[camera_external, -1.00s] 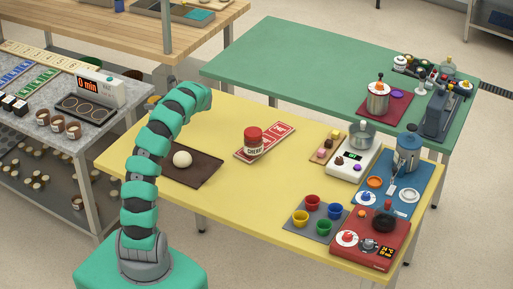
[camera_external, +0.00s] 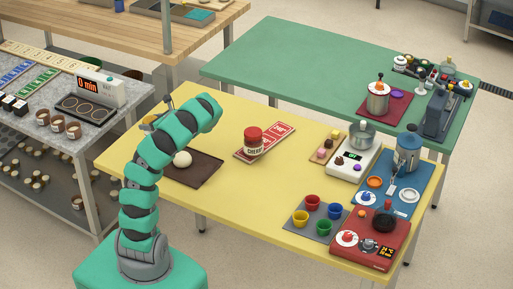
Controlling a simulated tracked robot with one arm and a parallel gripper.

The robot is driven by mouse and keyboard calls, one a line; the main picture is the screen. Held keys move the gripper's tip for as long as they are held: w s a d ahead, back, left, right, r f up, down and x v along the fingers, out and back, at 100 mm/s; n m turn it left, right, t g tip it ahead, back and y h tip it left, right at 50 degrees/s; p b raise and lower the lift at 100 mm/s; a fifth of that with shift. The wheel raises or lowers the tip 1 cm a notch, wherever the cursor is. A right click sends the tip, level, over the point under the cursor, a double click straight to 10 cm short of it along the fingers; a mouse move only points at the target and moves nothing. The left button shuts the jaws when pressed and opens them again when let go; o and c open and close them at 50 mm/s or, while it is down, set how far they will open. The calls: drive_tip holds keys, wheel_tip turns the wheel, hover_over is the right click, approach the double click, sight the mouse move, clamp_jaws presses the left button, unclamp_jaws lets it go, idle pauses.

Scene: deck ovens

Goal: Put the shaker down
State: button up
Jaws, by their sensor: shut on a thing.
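My arm rises from the lower left and bends over the yellow table's left part, with its upper end near the brown tray. I see no shaker that I can make out for certain. A small grey and orange-brown thing (camera_external: 149,121) shows just behind the arm at the table's left edge; I cannot tell what it is. A white dough ball (camera_external: 183,159) sits on the brown tray (camera_external: 207,175), partly behind the arm.
A white scale (camera_external: 354,160), a grey mat with coloured cups (camera_external: 305,233), a blue mat (camera_external: 392,189) and a red hotplate (camera_external: 365,254) fill the right side. The front middle of the yellow table (camera_external: 240,210) is clear.

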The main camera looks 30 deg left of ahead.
drive_tip(key=shift+s, duration=0.2)
drive_tip(key=r, duration=0.3)
drive_tip(key=d+r, duration=0.1)
drive_tip(key=r, duration=0.1)
drive_tip(key=shift+w+r, duration=0.15)
drive_tip(key=shift+r, duration=0.1)
drive_tip(key=s+d+m+t+h+b, duration=0.1)
drive_tip(key=s+d+m+t, duration=0.2)
drive_tip(key=d, duration=2.2)
drive_tip(key=s+d+m+t+h+b, duration=0.25)
drive_tip(key=s+d+m+t, duration=0.35)
drive_tip(key=s+d, duration=1.15)
drive_tip(key=shift+h, duration=0.45)
drive_tip(key=shift+w+d+f+p, duration=0.15)
drive_tip(key=shift+w+d+f, duration=0.1)
drive_tip(key=shift+f, duration=0.65)
drive_tip(key=shift+w+d+f+p, duration=0.2)
drive_tip(key=shift+w+f, duration=0.05)
drive_tip(key=shift+f, duration=0.6)
drive_tip(key=shift+w+d+f+p, duration=0.15)
drive_tip(key=shift+w+d+f, duration=0.1)
drive_tip(key=shift+f, duration=0.65)
drive_tip(key=shift+w, duration=0.1)
